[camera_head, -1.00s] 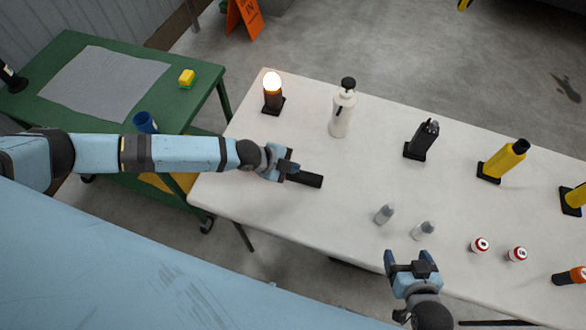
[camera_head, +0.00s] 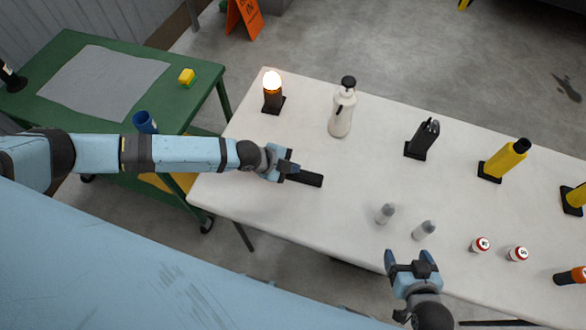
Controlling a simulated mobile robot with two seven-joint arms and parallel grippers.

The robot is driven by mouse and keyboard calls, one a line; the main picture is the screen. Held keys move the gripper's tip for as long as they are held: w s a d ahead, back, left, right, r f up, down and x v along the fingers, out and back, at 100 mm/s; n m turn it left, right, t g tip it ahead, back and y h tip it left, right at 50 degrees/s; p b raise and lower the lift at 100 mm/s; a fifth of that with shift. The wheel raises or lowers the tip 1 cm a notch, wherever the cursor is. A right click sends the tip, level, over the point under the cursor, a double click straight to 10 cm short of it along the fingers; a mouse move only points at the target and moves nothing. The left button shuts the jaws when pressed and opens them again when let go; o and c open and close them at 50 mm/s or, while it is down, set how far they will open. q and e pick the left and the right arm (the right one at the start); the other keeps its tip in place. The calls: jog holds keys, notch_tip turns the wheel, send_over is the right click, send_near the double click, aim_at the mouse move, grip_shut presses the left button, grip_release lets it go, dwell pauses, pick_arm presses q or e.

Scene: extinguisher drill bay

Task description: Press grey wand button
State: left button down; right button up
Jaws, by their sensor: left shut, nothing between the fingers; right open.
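My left gripper (camera_head: 288,168) is shut and empty at the left part of the white table. The gripper hides part of what is there, and no button can be made out. A dark grey upright device (camera_head: 424,138) with a pronged top stands on a black base further right; I cannot tell whether it or the bar is the grey wand. My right gripper (camera_head: 410,260) is open and empty by the table's front edge.
On the white table (camera_head: 250,205) stand a lit lamp (camera_head: 272,88), a white bottle (camera_head: 342,110), a yellow cylinder (camera_head: 503,158), two small grey bottles (camera_head: 385,213) and two red-white cans (camera_head: 481,244). A green cart (camera_head: 60,50) is at left. The table's middle is clear.

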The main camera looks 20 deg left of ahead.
dwell(0.4)
pick_arm(q)
jog(key=shift+r+p, duration=0.3)
jog(key=shift+p, duration=0.1)
notch_tip(320, 180, up, 6)
jog(key=p, duration=0.5)
jog(key=shift+r, duration=0.1)
dwell(0.5)
